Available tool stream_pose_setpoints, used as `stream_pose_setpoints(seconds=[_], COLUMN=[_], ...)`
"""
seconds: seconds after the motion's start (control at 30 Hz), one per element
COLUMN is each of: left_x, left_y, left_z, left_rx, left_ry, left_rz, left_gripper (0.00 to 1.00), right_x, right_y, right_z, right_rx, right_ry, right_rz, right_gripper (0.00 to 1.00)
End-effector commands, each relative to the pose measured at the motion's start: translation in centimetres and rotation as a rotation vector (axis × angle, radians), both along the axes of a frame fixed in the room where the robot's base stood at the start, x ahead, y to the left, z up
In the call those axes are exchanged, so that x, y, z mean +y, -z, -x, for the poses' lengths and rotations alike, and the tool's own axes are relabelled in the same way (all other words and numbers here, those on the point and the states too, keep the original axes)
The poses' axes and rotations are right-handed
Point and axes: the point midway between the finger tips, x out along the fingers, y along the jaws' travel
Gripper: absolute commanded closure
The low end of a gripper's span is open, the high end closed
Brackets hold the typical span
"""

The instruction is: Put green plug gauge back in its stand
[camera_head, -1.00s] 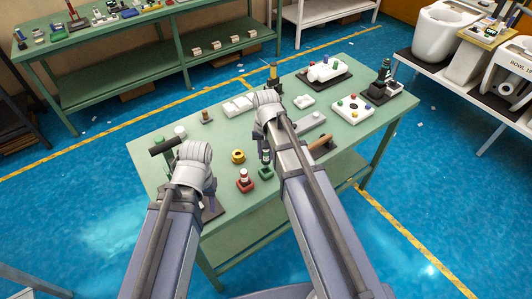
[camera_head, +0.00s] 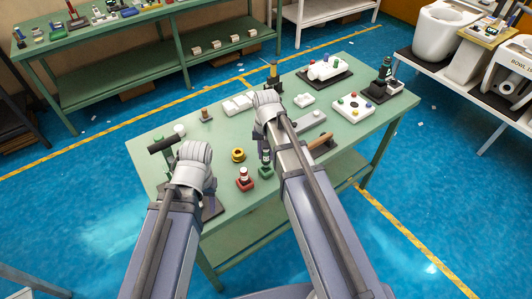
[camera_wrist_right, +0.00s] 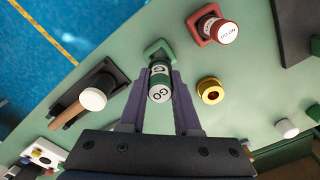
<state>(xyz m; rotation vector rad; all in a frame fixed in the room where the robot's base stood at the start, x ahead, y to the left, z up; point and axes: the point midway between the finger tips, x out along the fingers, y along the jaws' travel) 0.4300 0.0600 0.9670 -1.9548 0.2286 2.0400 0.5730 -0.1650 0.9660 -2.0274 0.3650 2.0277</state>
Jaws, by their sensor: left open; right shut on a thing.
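The green plug gauge (camera_wrist_right: 159,82) has a white "GO" end facing the camera in the right wrist view. My right gripper (camera_wrist_right: 161,76) is shut on it, with one finger on either side. The green stand (camera_wrist_right: 158,48) is just beyond the gauge, partly hidden by it. In the head view the gauge (camera_head: 266,156) is upright over the green stand (camera_head: 265,171). I cannot tell whether its lower end is inside the stand. My left gripper (camera_head: 192,165) is open, at the table's left part; its fingers are mostly hidden by its own wrist.
A red stand with a red-and-white gauge (camera_head: 245,180) and a yellow ring (camera_head: 238,155) are close to the green stand. A wooden-handled tool (camera_wrist_right: 72,112) lies on the other side. The green table (camera_head: 215,147) has free room around the yellow ring.

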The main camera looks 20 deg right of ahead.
Motion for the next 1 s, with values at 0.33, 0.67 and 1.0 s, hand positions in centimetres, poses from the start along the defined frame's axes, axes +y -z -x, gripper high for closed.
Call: stream_pose_setpoints(seconds=[0.33,0.67,1.0], left_x=[0.0,0.0,0.0], left_y=[1.6,2.8,3.8], left_z=[0.0,0.0,0.0], left_rx=[0.0,0.0,0.0], left_ry=[0.0,0.0,0.0], left_rz=[0.0,0.0,0.0], left_gripper=[0.5,0.5,0.5], right_x=[0.0,0.0,0.0], right_y=[1.6,2.8,3.8], right_z=[0.0,0.0,0.0], right_rx=[0.0,0.0,0.0], right_ry=[0.0,0.0,0.0], right_rz=[0.0,0.0,0.0], right_gripper=[1.0,1.0,1.0])
